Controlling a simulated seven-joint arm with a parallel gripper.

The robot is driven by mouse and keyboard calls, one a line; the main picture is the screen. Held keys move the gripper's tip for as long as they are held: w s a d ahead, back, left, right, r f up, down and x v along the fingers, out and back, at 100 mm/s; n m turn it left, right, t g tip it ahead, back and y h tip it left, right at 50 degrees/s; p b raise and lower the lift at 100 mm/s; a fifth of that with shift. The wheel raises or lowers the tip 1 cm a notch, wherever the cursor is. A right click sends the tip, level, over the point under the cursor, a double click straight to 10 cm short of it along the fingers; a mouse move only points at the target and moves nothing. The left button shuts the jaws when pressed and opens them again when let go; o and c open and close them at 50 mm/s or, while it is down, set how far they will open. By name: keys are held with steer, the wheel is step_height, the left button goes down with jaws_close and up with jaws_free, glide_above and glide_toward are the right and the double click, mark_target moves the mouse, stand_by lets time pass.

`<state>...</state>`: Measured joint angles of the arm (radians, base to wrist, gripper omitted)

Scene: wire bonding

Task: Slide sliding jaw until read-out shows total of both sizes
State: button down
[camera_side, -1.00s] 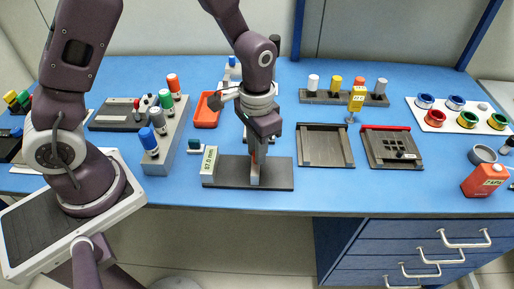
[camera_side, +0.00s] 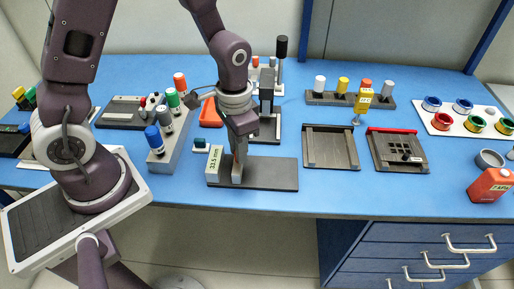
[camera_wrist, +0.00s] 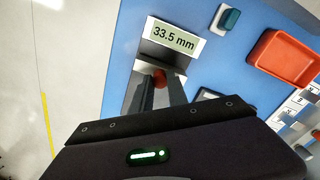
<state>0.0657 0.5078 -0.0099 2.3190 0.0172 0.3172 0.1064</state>
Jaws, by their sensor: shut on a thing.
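The gauge's dark base plate (camera_side: 270,174) lies near the front edge of the blue bench. Its upright read-out (camera_side: 214,160) stands at the left end; in the wrist view the read-out (camera_wrist: 173,39) shows 33.5 mm. The grey sliding jaw (camera_side: 237,177) stands close to the right of the read-out. My gripper (camera_side: 238,160) points down from above and is shut on the sliding jaw. In the wrist view my gripper's two fingers (camera_wrist: 160,95) flank a red part (camera_wrist: 158,78) on the jaw, and the fingers partly hide the jaw.
A dark tray (camera_side: 331,147) is to the right. A grey block with colored knobs (camera_side: 170,150) is to the left. The base plate right of the jaw is clear.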

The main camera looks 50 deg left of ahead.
mark_target(235, 160)
steer(key=shift+s+a, duration=0.4)
steer(key=c, duration=1.3)
jaws_free()
step_height(235, 160, up, 7)
